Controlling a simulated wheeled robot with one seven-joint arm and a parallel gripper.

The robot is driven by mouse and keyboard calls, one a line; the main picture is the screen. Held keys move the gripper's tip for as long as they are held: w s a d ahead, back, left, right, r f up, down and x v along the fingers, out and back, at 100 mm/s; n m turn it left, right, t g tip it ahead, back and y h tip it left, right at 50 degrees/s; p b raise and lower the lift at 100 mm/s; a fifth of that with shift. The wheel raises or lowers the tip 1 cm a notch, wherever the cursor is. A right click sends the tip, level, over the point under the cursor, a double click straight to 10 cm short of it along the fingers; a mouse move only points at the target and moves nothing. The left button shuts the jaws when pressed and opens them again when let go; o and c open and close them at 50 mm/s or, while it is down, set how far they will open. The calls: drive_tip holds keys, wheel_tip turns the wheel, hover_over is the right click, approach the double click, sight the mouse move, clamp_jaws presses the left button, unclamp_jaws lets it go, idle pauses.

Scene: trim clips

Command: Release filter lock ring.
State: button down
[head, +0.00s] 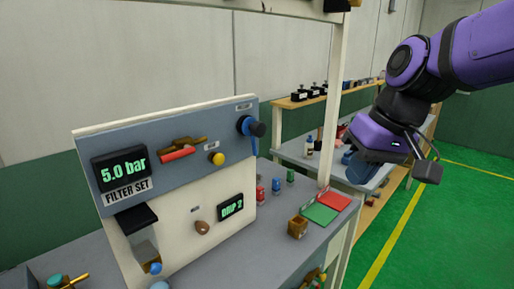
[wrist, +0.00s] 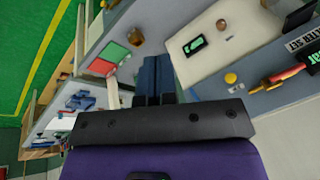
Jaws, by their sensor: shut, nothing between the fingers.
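The filter set panel (head: 185,150) stands on the bench at the left, with a "5.0 bar" display (head: 121,168) and a "FILTER SET" label. Below the label, a black block (head: 136,218) sits above a clear bowl (head: 147,245) with a blue knob (head: 155,268) at its lower end. I cannot tell which part is the lock ring. My gripper (head: 360,168) is right of the panel, well apart from it. Its blue fingers (wrist: 158,75) are together and empty in the wrist view.
The panel carries a red lever (head: 178,154), a yellow knob (head: 216,158), a blue-black knob (head: 251,127) and a "DRIP 2" display (head: 231,207). A post (head: 333,100) stands between panel and gripper.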

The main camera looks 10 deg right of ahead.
drive_tip(key=w+a+f+g+y, duration=0.2)
drive_tip(key=w+y, duration=0.2)
drive_tip(key=w, duration=0.3)
drive_tip(key=m+t+y, duration=0.4)
drive_tip(key=t+y, duration=0.3)
drive_tip(key=y, duration=0.1)
approach(254, 145)
drive_tip(key=w+a+f, duration=0.2)
drive_tip(key=w+a, duration=0.2)
drive_tip(key=a, duration=0.1)
drive_tip(key=shift+a+f, duration=0.3)
drive_tip(key=shift+s+a+f+m+y, duration=0.25)
drive_tip(key=shift+s+a+m+y, duration=0.1)
drive_tip(key=shift+a+m+y, duration=0.4)
drive_tip(key=shift+d, duration=0.15)
